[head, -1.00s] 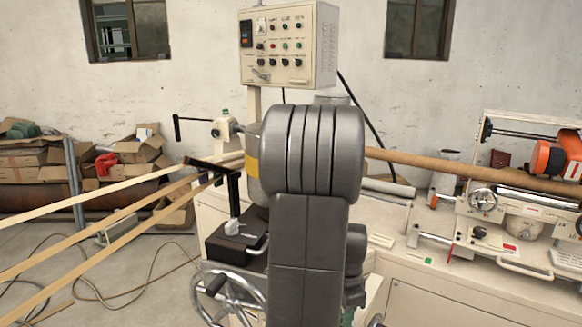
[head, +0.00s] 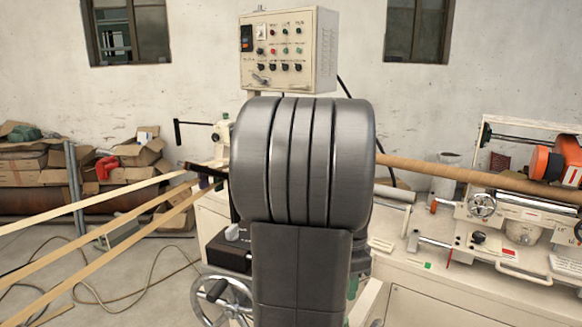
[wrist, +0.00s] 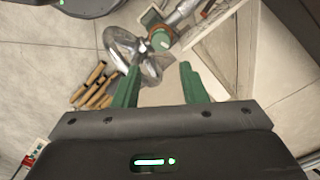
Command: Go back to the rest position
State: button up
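My gripper (wrist: 157,82) shows in the wrist view with its two green fingers apart. No object shows between them. A shiny metal handwheel (wrist: 122,40) lies beyond the fingers, towards the upper left; whether a finger touches it I cannot tell. In the head view my grey arm stands in the middle and hides the centre of the winder. My gripper itself does not show there.
The winder's cream bed (head: 430,285) runs to the right, with a brown tube (head: 450,170) above it. A control box (head: 288,48) stands behind my arm. A handwheel (head: 222,300) sits at lower left. Long strips (head: 95,203) reach in from the left. Cardboard boxes (head: 140,150) lie by the wall.

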notch_tip(320, 180, down, 12)
jog(key=shift+r+b, duration=0.2)
jog(key=shift+b, duration=0.3)
jog(key=n, duration=0.5)
jog(key=shift+r, duration=0.15)
jog(key=n+b, duration=0.1)
jog(key=n, duration=0.4)
jog(key=shift+n, duration=0.3)
jog(key=n, duration=0.5)
jog(key=shift+w+n+b, duration=0.1)
jog(key=shift+n+b, duration=0.2)
jog(key=n+b, duration=0.1)
jog(key=n, duration=0.4)
jog(key=shift+r, duration=0.1)
